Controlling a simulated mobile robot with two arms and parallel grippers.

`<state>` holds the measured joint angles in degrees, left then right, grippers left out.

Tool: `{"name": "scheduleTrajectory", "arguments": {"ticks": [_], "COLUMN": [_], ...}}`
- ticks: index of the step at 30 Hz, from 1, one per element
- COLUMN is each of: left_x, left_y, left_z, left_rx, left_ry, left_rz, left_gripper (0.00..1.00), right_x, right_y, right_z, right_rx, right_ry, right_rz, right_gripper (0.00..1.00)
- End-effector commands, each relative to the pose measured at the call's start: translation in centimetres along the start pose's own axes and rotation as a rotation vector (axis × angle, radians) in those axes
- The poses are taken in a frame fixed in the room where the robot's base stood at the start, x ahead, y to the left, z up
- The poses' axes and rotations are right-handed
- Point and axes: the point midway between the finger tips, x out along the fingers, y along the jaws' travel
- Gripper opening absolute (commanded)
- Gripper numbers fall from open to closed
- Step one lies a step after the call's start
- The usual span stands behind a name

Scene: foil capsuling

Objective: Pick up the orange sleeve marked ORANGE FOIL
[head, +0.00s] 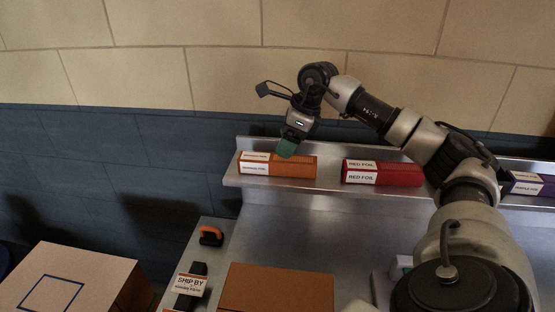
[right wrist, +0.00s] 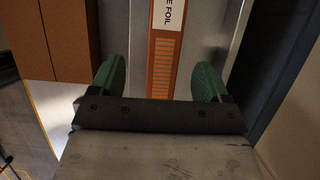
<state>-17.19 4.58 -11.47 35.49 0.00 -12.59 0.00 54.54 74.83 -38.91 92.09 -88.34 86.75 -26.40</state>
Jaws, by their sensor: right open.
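The orange sleeve (head: 295,168) lies on the raised shelf at the back, its white label end toward the left. My right gripper (head: 288,149) is over the sleeve, with its green fingers pointing down. In the right wrist view the green fingers (right wrist: 161,66) are open and well apart. The orange sleeve (right wrist: 164,70) shows between them, with a white label ending in "FOIL" and a lined orange patch. There is a gap on each side of it, and I cannot tell how far the fingertips are above it. My left gripper is not in view.
A red sleeve marked RED FOIL (head: 402,174) lies to the right on the same shelf (head: 330,186). A purple sleeve (head: 548,187) is farther right. A brown box (head: 275,288), a SHIP BY label (head: 190,284), an orange-black item (head: 211,236) and a tan box (head: 85,270) are in front.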

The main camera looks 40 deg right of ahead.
Motion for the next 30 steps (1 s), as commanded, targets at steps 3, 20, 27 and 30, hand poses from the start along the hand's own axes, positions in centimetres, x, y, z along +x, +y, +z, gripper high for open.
{"name": "scheduleTrajectory", "arguments": {"ticks": [3,20,27,30], "left_x": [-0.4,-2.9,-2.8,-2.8], "left_y": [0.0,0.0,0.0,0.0], "left_z": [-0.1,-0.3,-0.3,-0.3], "left_rx": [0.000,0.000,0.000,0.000], "left_ry": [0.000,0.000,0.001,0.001], "left_rz": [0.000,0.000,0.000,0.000], "left_gripper": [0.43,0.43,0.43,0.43], "right_x": [1.3,6.9,7.0,6.9], "right_y": [0.0,-0.6,-0.6,-0.6], "right_z": [0.0,-0.2,-0.2,-0.2], "right_rx": [0.000,0.001,0.000,0.000], "right_ry": [0.000,-0.002,-0.002,-0.003], "right_rz": [0.002,0.001,0.000,0.000], "right_gripper": [0.77,0.77,0.69,0.54]}}
